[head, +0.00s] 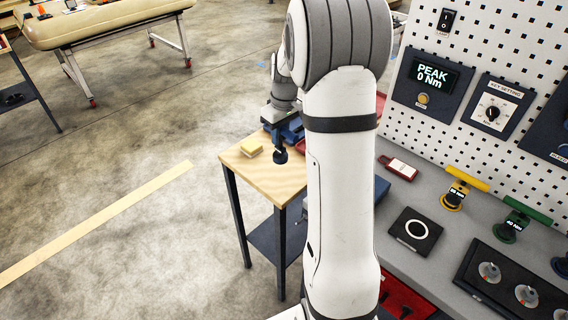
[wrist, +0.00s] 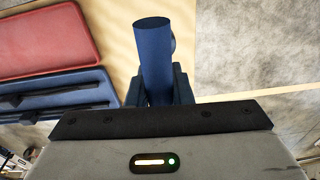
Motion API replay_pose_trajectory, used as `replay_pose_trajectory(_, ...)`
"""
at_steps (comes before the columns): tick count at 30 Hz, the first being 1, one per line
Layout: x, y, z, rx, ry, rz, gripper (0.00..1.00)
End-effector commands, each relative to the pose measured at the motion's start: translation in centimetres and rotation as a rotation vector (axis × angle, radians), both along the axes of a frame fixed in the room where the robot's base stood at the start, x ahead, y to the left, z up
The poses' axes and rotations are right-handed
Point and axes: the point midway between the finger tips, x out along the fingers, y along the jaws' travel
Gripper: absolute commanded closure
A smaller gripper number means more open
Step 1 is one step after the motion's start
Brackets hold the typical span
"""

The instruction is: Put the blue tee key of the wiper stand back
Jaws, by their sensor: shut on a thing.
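My gripper (head: 283,130) reaches over the small wooden-topped table, partly hidden behind my arm in the head view. In the wrist view my gripper (wrist: 160,88) is shut on the blue tee key (wrist: 152,45), whose blue round bar sticks out past the fingers. In the head view the blue tee key (head: 292,131) is small, with a dark round end hanging below it over the tabletop. A yellow tee key (head: 467,179) and a green tee key (head: 528,210) stand on the grey bench. I cannot make out which part is the wiper stand.
The bench (head: 385,225) at right carries a black pad with a white ring (head: 415,229) and a dark dial tray (head: 515,290). A perforated panel rises behind it. Open floor lies at left.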

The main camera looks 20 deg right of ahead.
Motion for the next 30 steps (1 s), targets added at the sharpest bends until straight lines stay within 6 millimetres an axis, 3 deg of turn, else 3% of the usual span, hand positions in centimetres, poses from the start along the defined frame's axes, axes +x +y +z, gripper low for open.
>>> replay_pose_trajectory(2, 0.4, -1.3, 1.0, -0.013, -0.02, 0.022, 1.0)
replay_pose_trajectory(5, 0.5, -2.1, 0.6, -0.018, -0.028, 0.035, 1.0)
replay_pose_trajectory(12, 0.3, -2.5, -3.6, -0.017, -0.026, 0.028, 1.0)
replay_pose_trajectory(22, 0.2, -2.8, -7.6, -0.018, -0.026, 0.022, 1.0)
replay_pose_trajectory(30, 0.2, -2.8, -8.7, -0.018, -0.029, 0.02, 1.0)
